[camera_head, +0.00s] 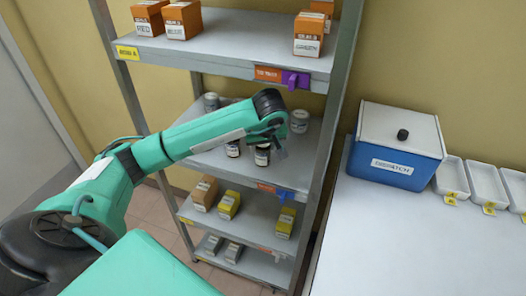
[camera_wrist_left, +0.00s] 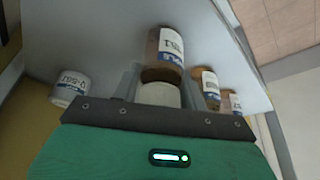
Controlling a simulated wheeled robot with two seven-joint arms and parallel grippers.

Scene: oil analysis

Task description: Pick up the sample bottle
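My left arm reaches to the middle shelf in the head view, and its gripper (camera_head: 277,150) is over the front of the shelf, beside a dark bottle with a white label (camera_head: 262,156). In the left wrist view a brown bottle with a white and blue label (camera_wrist_left: 166,47) and a pale lid (camera_wrist_left: 160,94) stands between the two fingers of the left gripper (camera_wrist_left: 160,85). The fingers are apart, on either side of the bottle; whether they press on it is not clear. The label's text is not readable. My right gripper is not in view.
Other bottles stand close by: a dark one (camera_head: 232,148), a white jar (camera_head: 299,121) and a grey-lidded one (camera_head: 211,102). The shelf above (camera_head: 220,50) holds orange boxes. A blue dispatch box (camera_head: 395,165) and white trays stand on the table (camera_head: 400,240) at right.

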